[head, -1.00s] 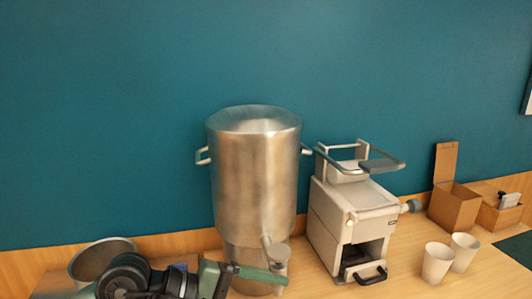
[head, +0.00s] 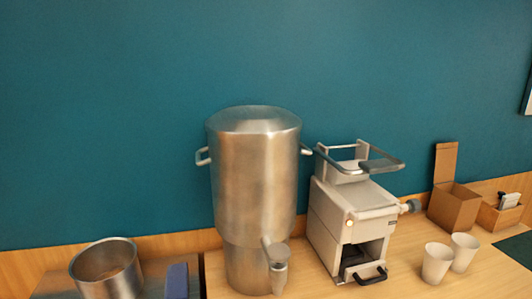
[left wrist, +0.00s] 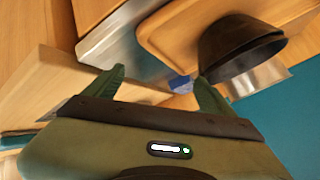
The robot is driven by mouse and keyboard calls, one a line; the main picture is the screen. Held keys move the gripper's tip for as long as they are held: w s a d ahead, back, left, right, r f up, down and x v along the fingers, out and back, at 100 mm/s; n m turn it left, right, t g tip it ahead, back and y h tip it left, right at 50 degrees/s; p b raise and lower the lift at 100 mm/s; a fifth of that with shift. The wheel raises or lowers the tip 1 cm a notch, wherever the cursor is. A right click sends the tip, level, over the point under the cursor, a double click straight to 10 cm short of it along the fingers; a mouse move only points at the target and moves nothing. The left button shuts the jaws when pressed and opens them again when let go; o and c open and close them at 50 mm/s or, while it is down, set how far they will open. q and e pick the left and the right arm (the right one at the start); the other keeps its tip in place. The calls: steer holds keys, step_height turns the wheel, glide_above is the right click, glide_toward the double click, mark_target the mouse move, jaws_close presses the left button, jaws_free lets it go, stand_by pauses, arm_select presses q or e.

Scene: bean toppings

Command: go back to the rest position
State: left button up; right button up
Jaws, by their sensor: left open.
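My left gripper (left wrist: 160,88) shows in the left wrist view with its two green fingers spread apart and nothing between them. It is out of the head view. My right gripper is in neither view. A steel pot (head: 107,270) stands at the lower left of the head view. A large steel dispenser (head: 254,170) with a tap stands upright on the counter in the middle.
A white machine (head: 350,215) stands right of the dispenser. An open cardboard box (head: 455,205) and a wooden box (head: 502,216) sit at the right. A blue object (head: 177,282) is beside the pot.

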arm_select(q)
steer(key=s+d+f+n+g+h, duration=0.1)
steer(key=s+f+n+g, duration=0.15)
steer(key=s+f, duration=0.35)
steer(key=s+d+f+n+g+h, duration=0.1)
steer(key=s+f+n+g, duration=0.2)
steer(key=s, duration=0.5)
step_height(320, 180, down, 29)
steer(key=s+m+g+b, duration=0.1)
steer(key=m+g+b, duration=0.1)
steer(key=b, duration=0.3)
steer(key=s+a+f+b, duration=0.1)
steer(key=s+f+b, duration=0.1)
steer(key=s+f, duration=0.6)
steer(key=s+a+f+g+b, duration=0.1)
steer(key=s+a+f+b, duration=0.1)
steer(key=s+f, duration=0.7)
step_height(320, 180, down, 5)
steer(key=shift+s+f+y+b, duration=0.2)
steer(key=shift+s+y+b, duration=0.1)
steer(key=shift+b, duration=0.25)
steer(key=shift+g, duration=0.25)
